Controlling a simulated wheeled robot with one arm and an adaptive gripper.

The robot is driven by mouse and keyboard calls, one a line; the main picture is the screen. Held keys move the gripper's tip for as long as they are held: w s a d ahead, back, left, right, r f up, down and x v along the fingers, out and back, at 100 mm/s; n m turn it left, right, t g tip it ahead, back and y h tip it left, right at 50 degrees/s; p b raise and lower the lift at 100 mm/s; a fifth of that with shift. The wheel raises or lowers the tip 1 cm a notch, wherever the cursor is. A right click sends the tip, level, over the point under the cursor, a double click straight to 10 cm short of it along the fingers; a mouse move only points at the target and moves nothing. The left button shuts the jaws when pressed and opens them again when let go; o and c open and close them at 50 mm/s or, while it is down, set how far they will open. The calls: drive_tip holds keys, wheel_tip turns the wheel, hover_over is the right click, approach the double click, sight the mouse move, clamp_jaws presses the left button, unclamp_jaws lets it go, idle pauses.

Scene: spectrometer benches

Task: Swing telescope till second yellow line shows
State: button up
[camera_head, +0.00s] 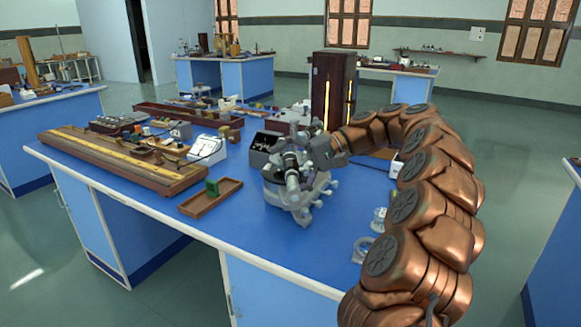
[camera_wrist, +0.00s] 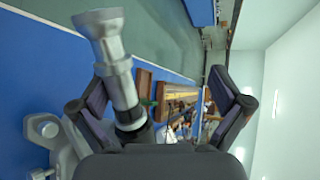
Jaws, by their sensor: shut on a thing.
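The grey metal spectrometer (camera_head: 318,190) stands on the blue bench top, with a round base and several knobs. Its telescope (camera_head: 292,178) is a short grey tube pointing toward the near side. In the wrist view the telescope (camera_wrist: 121,85) is a large upright tube at left, with its wide end at the top. My gripper (camera_head: 322,152) reaches in from the right at the spectrometer's upper part. The eyepiece picture is not visible.
A dark wooden lamp box (camera_head: 319,88) with glowing yellow slits stands behind the spectrometer. A brown tray (camera_head: 192,207) with a green block lies to the left. Glass pieces (camera_head: 362,249) lie near the front right edge.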

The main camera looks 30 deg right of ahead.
drive_tip(key=shift+d+r+p, duration=0.2)
drive_tip(key=shift+r+p, duration=0.3)
drive_tip(key=shift+r, duration=0.5)
drive_tip(key=shift+s+d+p, duration=0.1)
drive_tip(key=shift+d+p, duration=1.25)
drive_tip(key=shift+p, duration=0.95)
drive_tip(key=shift+d+r+p, duration=0.15)
drive_tip(key=shift+d+p, duration=0.6)
drive_tip(key=shift+p, duration=0.85)
drive_tip(key=shift+s+d+p, duration=0.1)
drive_tip(key=shift+s+p, duration=0.1)
drive_tip(key=shift+p, duration=0.25)
drive_tip(key=c, duration=0.4)
drive_tip(key=shift+d+f+p, duration=0.25)
drive_tip(key=shift+d+p, duration=0.05)
drive_tip(key=shift+p, duration=0.3)
drive_tip(key=shift+d+p, duration=0.2)
drive_tip(key=shift+p, duration=0.25)
drive_tip(key=shift+s+d+f+p, duration=0.15)
drive_tip(key=shift+d+p, duration=1.05)
drive_tip(key=shift+p, duration=1.85)
